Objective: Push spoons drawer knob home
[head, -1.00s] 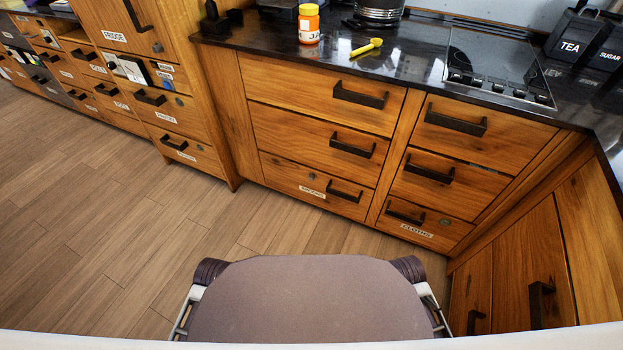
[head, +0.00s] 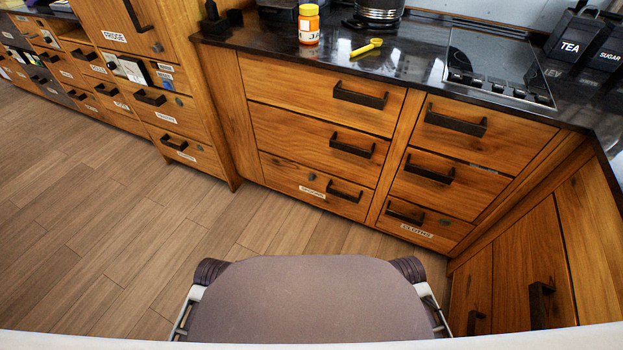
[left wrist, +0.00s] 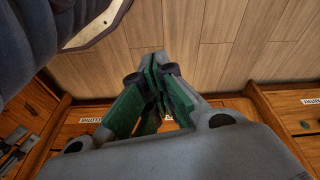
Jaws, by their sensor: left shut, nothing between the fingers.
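The spoons drawer (head: 275,174) is the bottom wooden drawer in the left column under the counter in the head view. It has a dark bar handle (head: 344,191), a white label and a small round grey knob (head: 312,177). Its front looks about flush; I cannot tell how far the knob stands out. In the left wrist view my left gripper (left wrist: 155,82) has its green-lined fingers together, empty, above the floor near wooden drawer fronts. A small round knob (left wrist: 305,124) and label show at right there; I cannot tell which drawer they belong to. My right gripper is in neither view.
The cloths drawer (head: 397,228) sits right of the spoons drawer, with its own knob. Dark handles stick out from the drawers. The dark countertop (head: 410,60) holds an orange jar (head: 309,24) and a yellow utensil (head: 366,48). The wooden floor (head: 110,230) is clear at left.

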